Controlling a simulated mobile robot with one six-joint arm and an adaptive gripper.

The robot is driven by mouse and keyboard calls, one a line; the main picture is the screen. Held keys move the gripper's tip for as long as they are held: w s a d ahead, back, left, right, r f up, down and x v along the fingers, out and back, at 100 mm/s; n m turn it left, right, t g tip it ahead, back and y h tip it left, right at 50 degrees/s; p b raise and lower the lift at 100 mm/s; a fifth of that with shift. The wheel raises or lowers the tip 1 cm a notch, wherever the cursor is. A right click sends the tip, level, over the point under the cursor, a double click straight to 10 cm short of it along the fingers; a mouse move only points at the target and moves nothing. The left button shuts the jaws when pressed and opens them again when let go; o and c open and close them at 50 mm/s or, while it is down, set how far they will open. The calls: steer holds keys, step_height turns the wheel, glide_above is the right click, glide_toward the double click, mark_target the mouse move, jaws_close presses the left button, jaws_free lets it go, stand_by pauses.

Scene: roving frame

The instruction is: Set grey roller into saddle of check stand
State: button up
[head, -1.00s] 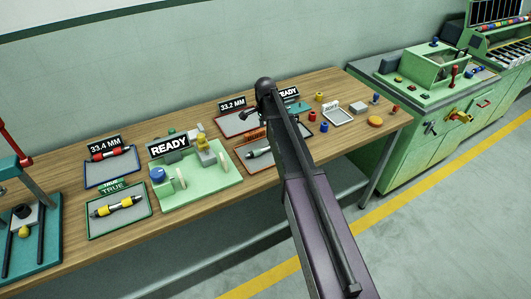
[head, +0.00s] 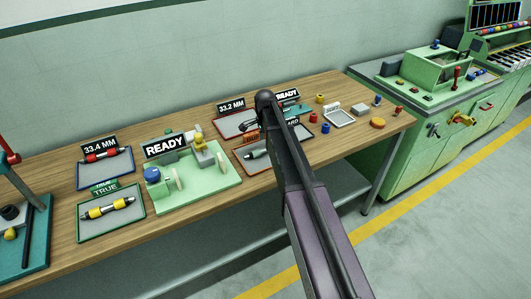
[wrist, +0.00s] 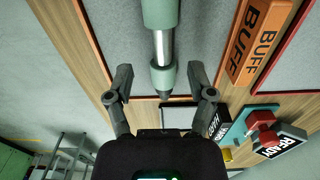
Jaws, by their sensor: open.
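The grey roller (wrist: 162,45), with grey-green sleeves on a bright metal shaft, lies in a grey tray (wrist: 112,28) with an orange rim. In the wrist view my gripper (wrist: 158,72) is open, its fingers on either side of the roller's near end and apart from it. The roller also shows in the head view (head: 257,154), left of my arm. Two stands carry READY signs: a mint-green one (head: 215,180) with a blue knob and pale discs, and a small teal one (wrist: 238,128). I cannot tell which is the check stand.
A red-banded roller (head: 103,155) and a yellow-banded roller (head: 110,207) lie in trays at the left. An orange BUFF block (wrist: 258,40) stands beside the grey roller's tray. A green machine (head: 415,125) stands beyond.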

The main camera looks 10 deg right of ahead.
mark_target(265, 149)
stand_by(0.3)
steer(key=shift+w+f+b, duration=0.1)
steer(key=shift+f+b, duration=2.5)
steer(key=shift+b, duration=0.05)
jaws_close()
